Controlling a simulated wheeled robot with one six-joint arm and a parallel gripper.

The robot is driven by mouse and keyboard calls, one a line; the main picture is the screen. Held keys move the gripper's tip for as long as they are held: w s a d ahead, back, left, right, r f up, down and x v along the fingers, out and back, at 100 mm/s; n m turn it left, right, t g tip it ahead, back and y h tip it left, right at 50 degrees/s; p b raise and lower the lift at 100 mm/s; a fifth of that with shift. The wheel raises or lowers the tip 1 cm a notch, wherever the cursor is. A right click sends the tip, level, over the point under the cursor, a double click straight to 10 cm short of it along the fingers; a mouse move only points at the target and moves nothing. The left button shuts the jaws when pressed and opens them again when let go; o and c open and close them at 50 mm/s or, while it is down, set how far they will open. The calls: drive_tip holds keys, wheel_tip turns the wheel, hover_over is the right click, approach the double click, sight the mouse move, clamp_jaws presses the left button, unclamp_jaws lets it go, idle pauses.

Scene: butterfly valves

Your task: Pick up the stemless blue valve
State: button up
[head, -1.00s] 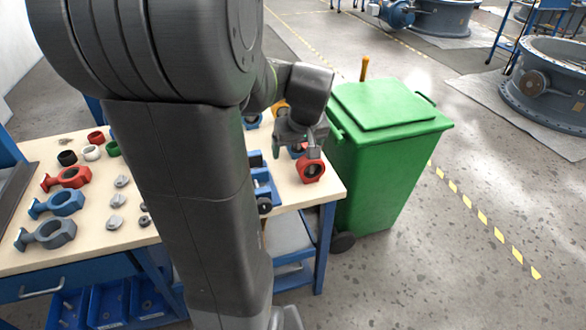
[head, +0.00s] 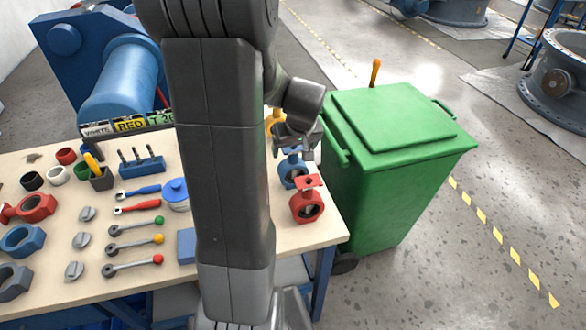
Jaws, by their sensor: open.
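A blue valve (head: 292,172) stands upright near the right end of the workbench, behind a red valve. Its top is partly covered by my gripper, so I cannot see clearly whether it has a stem. My gripper (head: 297,150) is open, just above and behind the blue valve's top; I cannot tell whether it touches. The red valve (head: 306,206) stands in front with a flat red flange on top. A yellow valve (head: 273,120) shows behind, mostly hidden by my arm. A separate blue valve body (head: 22,240) lies at the far left.
A green bin (head: 395,150) stands close against the bench's right end. The wooden bench top (head: 150,215) holds handles, discs, coloured rings, a blue pot (head: 175,193) and a blue rack (head: 141,167). My arm hides the bench's middle.

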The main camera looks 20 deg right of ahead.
sight(293, 166)
drive_tip(key=shift+p+x, duration=0.3)
drive_tip(key=shift+x, duration=2.2)
drive_tip(key=shift+w+r, duration=0.1)
drive_tip(key=c, duration=1.6)
